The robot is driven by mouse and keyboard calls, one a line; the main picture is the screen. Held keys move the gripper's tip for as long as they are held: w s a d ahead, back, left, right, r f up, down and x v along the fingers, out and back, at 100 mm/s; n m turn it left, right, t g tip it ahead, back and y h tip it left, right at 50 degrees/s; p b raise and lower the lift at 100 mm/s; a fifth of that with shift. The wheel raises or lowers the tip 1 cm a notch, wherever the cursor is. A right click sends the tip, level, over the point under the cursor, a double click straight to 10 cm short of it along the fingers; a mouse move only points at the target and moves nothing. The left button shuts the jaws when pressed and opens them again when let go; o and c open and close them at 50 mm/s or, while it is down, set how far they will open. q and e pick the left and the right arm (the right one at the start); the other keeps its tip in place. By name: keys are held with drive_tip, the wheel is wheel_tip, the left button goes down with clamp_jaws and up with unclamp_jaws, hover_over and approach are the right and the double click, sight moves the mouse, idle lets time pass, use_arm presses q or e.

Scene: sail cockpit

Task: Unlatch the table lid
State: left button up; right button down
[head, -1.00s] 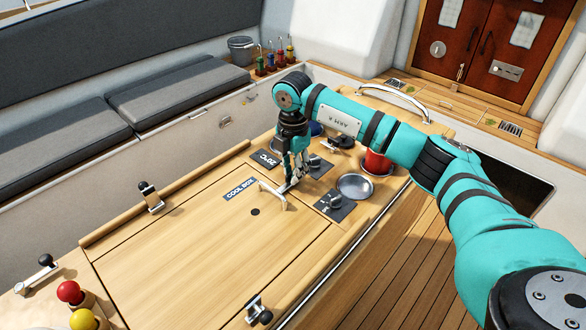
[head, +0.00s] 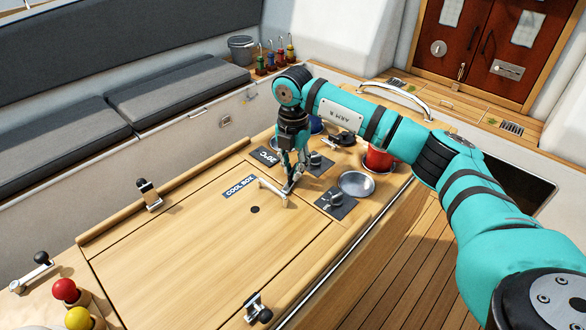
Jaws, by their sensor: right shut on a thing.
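The table lid (head: 190,240) is a flat wooden panel with a COOL BOX label (head: 239,188) and a small dark hole. It lies flat and looks closed. A pale bar handle (head: 271,190) stands at its far right end. My right gripper (head: 289,189) points down and is shut on this handle near its right end; the fingers partly hide the grip. A metal latch with a black knob (head: 149,195) is at the lid's far left edge. Another such latch (head: 258,309) is at the near edge. My left gripper is out of view.
Black plates with knobs (head: 336,201), a metal bowl (head: 357,184) and a red cup (head: 379,160) stand close to the right of my gripper. Red (head: 65,290) and yellow balls sit at lower left. The lid's middle is clear.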

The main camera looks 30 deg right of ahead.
drive_tip(key=n+b, duration=0.1)
drive_tip(key=n, duration=0.2)
drive_tip(key=shift+f+n, duration=0.1)
drive_tip(key=shift+n, duration=0.2)
drive_tip(key=n+b, duration=0.1)
drive_tip(key=n, duration=0.2)
drive_tip(key=shift+n, duration=0.3)
drive_tip(key=n+b, duration=0.1)
drive_tip(key=n, duration=0.2)
drive_tip(key=shift+n, duration=0.3)
drive_tip(key=shift+n+b, duration=0.6)
drive_tip(key=shift+n, duration=1)
drive_tip(key=shift+r, duration=0.2)
drive_tip(key=c, duration=1.3)
unclamp_jaws()
wheel_tip(320, 180, up, 12)
drive_tip(key=shift+f, duration=0.1)
